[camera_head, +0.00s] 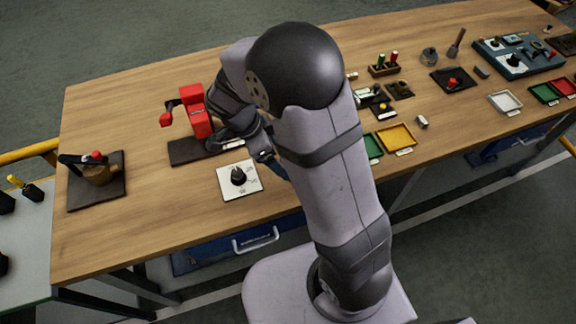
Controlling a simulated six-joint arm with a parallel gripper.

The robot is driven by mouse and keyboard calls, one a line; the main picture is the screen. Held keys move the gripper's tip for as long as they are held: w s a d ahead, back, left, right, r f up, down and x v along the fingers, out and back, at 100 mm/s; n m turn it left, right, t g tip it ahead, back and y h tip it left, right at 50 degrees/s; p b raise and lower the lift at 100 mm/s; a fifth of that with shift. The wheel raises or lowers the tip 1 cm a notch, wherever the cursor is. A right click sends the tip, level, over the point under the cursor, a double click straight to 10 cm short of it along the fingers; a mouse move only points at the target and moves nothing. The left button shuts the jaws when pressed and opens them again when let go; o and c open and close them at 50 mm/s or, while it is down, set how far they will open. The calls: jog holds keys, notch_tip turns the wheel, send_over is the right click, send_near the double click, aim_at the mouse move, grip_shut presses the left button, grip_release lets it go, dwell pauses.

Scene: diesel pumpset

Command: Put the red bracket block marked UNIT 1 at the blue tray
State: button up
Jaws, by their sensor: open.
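My gripper (268,158) is partly hidden behind my own arm, low over the table beside the white dial plate (228,188); it is open, and I see nothing held in it. A red upright device with a side handle (196,112) stands on a dark mat left of my wrist; no UNIT 1 mark can be read on it. I cannot single out the red bracket block. I see no tray that is clearly blue; my arm covers part of the table.
Green (372,146) and yellow (404,136) trays lie right of my arm. White (505,101), green (546,92) and red (565,87) trays lie further right, below a blue panel (540,64). A brass valve (98,176) stands at left. The table's front left is clear.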

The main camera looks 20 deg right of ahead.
jog(key=shift+s+d+f+p, duration=0.2)
jog(key=shift+f+p, duration=0.25)
jog(key=shift+p+x, duration=0.7)
jog(key=shift+x, duration=1.45)
jog(key=shift+a, duration=0.1)
jog(key=c, duration=1.3)
jog(key=shift+r, duration=0.1)
jog(key=shift+c, duration=0.3)
notch_tip(320, 180, up, 10)
jog(key=b, duration=0.2)
